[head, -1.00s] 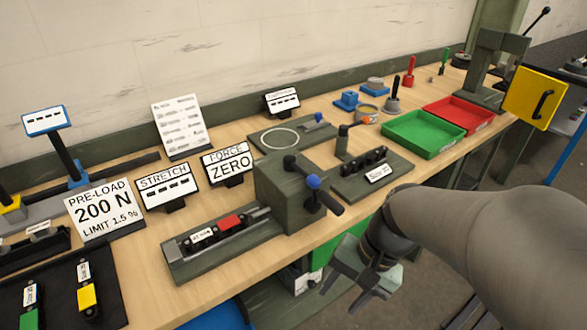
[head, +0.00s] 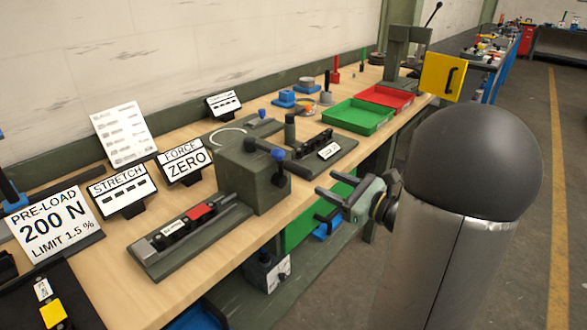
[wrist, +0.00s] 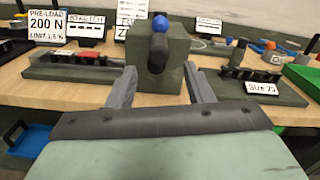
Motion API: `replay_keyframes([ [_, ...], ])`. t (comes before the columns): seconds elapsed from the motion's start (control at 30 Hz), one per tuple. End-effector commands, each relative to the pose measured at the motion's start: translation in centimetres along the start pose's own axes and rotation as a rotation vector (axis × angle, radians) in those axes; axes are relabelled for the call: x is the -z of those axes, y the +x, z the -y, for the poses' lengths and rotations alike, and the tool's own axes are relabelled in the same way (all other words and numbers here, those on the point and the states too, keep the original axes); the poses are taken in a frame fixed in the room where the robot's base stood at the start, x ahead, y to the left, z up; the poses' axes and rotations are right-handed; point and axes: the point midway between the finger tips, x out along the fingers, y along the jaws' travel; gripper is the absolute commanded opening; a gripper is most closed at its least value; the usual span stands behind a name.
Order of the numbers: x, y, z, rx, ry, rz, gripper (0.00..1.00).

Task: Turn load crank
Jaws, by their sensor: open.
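The load crank is on the grey-green block (head: 245,178) at the bench's front edge. Its dark crank arm (head: 300,169) points toward me, with a blue knob (head: 278,154) by it. My gripper (head: 325,183) is open and empty, just in front of the block at about crank height. In the wrist view its fingers (wrist: 159,70) point at the block. I cannot tell whether a finger touches the crank.
A rail fixture with chain links (head: 190,222) lies left of the block, and another chain holder (head: 325,152) lies right. Signs (head: 185,160) stand behind. A green tray (head: 358,116) and red tray (head: 395,96) are farther right. The aisle floor is clear.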

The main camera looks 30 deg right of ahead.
Motion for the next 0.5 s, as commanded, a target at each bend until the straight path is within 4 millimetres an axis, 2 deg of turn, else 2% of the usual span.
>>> replay_keyframes([
  [0.03,-0.1,1.3,-0.1,-0.005,-0.001,0.002,0.47],
  [0.3,-0.1,7.1,-0.1,-0.005,-0.001,0.0,0.47],
  [0.5,-0.1,10.1,-0.1,-0.004,-0.002,0.0,0.47],
])
